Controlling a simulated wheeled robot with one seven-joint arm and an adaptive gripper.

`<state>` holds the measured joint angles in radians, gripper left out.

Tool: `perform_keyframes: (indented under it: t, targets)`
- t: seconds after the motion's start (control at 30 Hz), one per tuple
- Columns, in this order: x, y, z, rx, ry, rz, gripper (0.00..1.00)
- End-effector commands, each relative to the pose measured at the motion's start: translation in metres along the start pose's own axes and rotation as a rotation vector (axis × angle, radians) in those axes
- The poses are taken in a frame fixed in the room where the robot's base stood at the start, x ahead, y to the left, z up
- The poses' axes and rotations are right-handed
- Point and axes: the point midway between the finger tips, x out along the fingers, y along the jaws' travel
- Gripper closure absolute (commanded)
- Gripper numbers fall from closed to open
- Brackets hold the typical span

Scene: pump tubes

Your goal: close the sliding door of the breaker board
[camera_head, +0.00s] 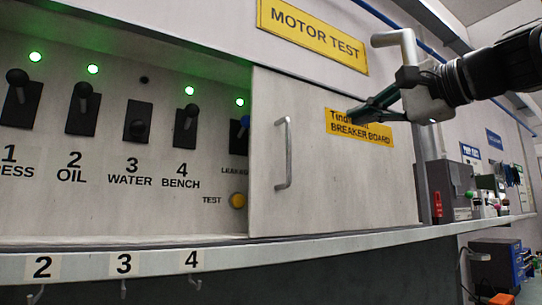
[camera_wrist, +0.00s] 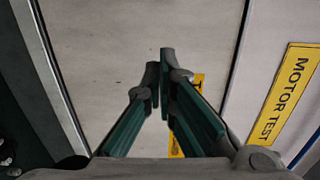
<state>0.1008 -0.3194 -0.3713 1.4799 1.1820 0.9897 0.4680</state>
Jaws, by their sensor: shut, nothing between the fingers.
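The sliding door (camera_head: 340,195) of the breaker board (camera_head: 110,210) is a pale panel with a vertical bar handle (camera_head: 283,153) near its left edge and a yellow label (camera_head: 370,135). It covers the right part of the board; the left part stands open. My gripper (camera_head: 353,116) is shut and empty, in front of the label and right of the handle. It hides part of the label; contact with the door cannot be told. In the wrist view the gripper (camera_wrist: 159,62) points along the pale door panel (camera_wrist: 110,45), and no handle shows there.
In the opening are several black switches, such as the OIL switch (camera_head: 83,110), with green lamps, and a yellow TEST button (camera_head: 238,200). A ledge (camera_head: 330,243) with numbered hooks runs below. A yellow MOTOR TEST sign (camera_head: 312,35) is above. Equipment (camera_head: 450,190) stands at the right.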

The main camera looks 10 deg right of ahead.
Motion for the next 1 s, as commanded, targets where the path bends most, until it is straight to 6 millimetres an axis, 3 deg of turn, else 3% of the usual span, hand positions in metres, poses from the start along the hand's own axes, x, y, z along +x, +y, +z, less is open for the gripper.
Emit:
perform_keyframes:
  t: [0.53,0.7,1.0]
  targets:
    - [0.099,0.002,0.001,-0.001,-0.003,0.006,1.0]
    - [0.1,0.001,0.028,-0.002,-0.003,0.004,1.0]
    - [0.104,0.003,0.04,-0.003,-0.001,0.005,1.0]
